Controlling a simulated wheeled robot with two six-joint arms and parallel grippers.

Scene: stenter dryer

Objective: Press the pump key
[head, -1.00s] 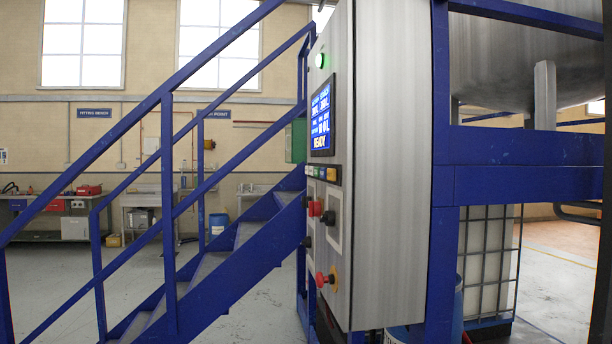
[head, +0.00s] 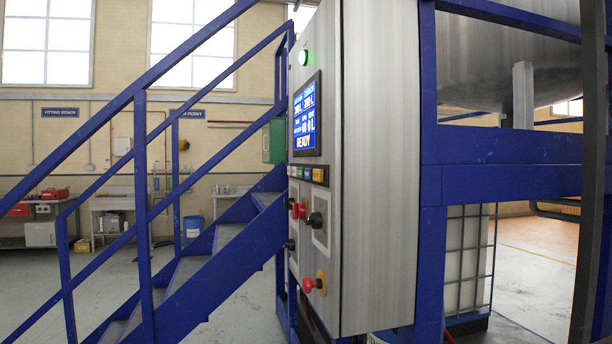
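The control panel (head: 322,280) is a grey cabinet seen at a steep angle in the middle of the head view. Its blue screen (head: 307,118) shows numbers and the word READY. Below the screen is a row of small coloured keys (head: 308,174); their labels are too small to read, so I cannot tell which is the pump key. Black and red knobs sit under the row, and a red button on a yellow base (head: 313,285) is lower down. A green lamp (head: 304,57) glows at the top. Neither gripper is in view.
Blue stairs with handrails (head: 195,258) stand left of the panel. A blue frame (head: 480,188) carries a large steel tank (head: 510,60) on the right, with a caged white container (head: 467,255) below. Open floor shows at the lower left and far right.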

